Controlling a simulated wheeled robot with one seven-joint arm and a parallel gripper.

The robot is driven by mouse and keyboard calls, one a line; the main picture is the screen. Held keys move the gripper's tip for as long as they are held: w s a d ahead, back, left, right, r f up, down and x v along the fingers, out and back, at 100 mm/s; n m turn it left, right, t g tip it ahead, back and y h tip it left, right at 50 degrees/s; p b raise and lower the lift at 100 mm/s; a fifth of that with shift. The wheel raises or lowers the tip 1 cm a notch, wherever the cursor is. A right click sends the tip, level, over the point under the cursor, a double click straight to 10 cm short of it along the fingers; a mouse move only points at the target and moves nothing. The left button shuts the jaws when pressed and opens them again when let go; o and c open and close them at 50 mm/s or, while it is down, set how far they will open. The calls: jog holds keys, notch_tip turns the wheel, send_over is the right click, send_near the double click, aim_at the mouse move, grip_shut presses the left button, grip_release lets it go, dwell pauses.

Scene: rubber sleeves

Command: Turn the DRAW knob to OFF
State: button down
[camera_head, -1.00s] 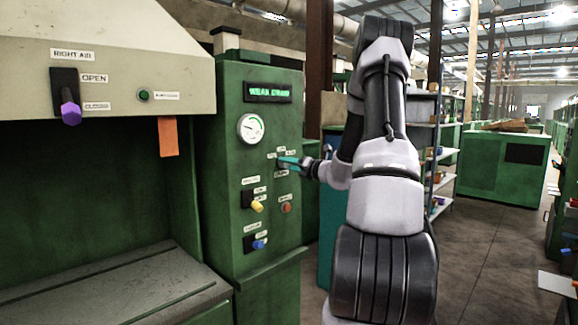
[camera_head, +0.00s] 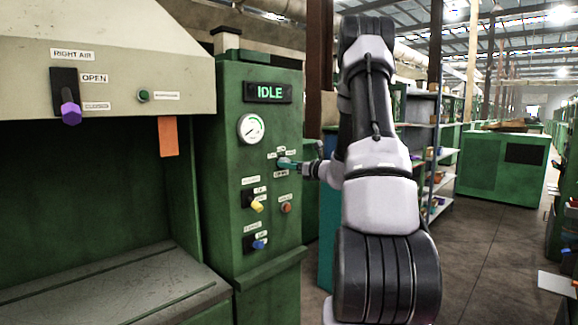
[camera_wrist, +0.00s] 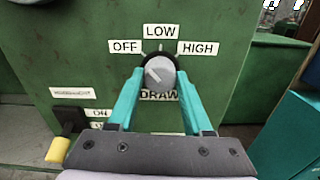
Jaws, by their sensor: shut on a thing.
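The DRAW knob (camera_wrist: 160,76) is a grey round knob on the green panel, with OFF (camera_wrist: 125,47), LOW (camera_wrist: 160,31) and HIGH (camera_wrist: 198,48) labels around its top. My gripper (camera_wrist: 160,85) has teal fingers shut on the knob from both sides in the wrist view. In the head view my gripper (camera_head: 284,163) is at the panel, where its fingers hide most of the knob. The display (camera_head: 268,92) above the gauge reads IDLE in green.
The gauge (camera_head: 251,128) sits above left of the knob. Below are a yellow lever (camera_head: 257,206), a blue lever (camera_head: 259,245) and a red-brown button (camera_head: 286,208). The yellow lever also shows at the lower left of the wrist view (camera_wrist: 57,149). A shelf (camera_head: 437,165) stands right of my arm.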

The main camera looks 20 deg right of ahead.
jog(key=shift+n, duration=0.5)
jog(key=shift+c, duration=1.6)
grip_release()
jog(key=shift+s, duration=0.1)
jog(key=v, duration=1)
jog(key=shift+s, duration=0.3)
jog(key=shift+d, duration=0.1)
